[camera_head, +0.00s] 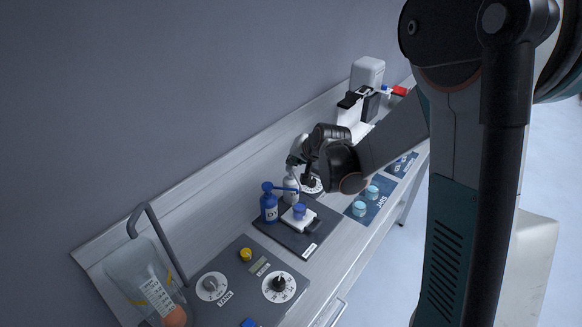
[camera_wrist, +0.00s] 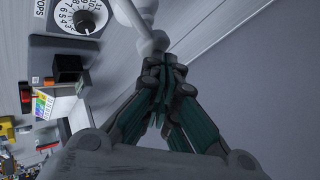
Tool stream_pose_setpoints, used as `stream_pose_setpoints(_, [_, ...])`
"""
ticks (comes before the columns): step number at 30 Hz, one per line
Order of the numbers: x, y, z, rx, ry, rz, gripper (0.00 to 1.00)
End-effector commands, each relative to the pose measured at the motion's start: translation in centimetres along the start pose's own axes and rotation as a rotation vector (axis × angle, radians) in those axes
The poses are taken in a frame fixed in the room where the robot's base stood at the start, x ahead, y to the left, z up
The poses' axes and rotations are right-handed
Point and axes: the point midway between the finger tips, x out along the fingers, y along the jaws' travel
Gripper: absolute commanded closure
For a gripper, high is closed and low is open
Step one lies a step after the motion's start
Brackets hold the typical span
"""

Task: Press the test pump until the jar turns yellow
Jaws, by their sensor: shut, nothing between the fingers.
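A blue pump bottle (camera_head: 269,208) stands on a dark mat, its spout reaching right.
A grey panel with two dials (camera_head: 279,286) and a yellow knob (camera_head: 245,254) lies at front left. A clear container (camera_head: 140,272) stands at far left. Pale blue jars (camera_head: 360,208) are on a mat at right. Another dial (camera_wrist: 82,15) shows in the wrist view.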

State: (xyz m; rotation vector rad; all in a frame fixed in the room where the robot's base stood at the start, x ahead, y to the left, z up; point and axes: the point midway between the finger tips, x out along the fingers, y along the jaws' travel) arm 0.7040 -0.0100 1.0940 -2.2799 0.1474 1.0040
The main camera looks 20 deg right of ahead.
Motion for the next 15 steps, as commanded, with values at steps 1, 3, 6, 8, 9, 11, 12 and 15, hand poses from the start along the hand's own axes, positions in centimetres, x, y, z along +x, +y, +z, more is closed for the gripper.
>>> stream_pose_setpoints(1, [0.08,0.06,0.07,0.000,0.000,0.000,1.00])
stream_pose_setpoints(3, [0.13,0.10,0.11,0.000,0.000,0.000,1.00])
stream_pose_setpoints(6, [0.21,0.15,0.17,0.000,0.000,0.000,1.00])
stream_pose_setpoints(8, [0.26,0.19,0.20,0.000,-0.001,0.000,1.00])
stream_pose_setpoints(9, [0.29,0.21,0.23,0.000,-0.001,0.000,1.00])
stream_pose_setpoints(11, [0.33,0.24,0.26,0.000,-0.001,0.000,1.00])
stream_pose_setpoints(12, [0.36,0.26,0.28,0.000,-0.001,0.000,1.00])
stream_pose_setpoints(15, [0.44,0.32,0.35,0.000,-0.001,0.000,1.00])
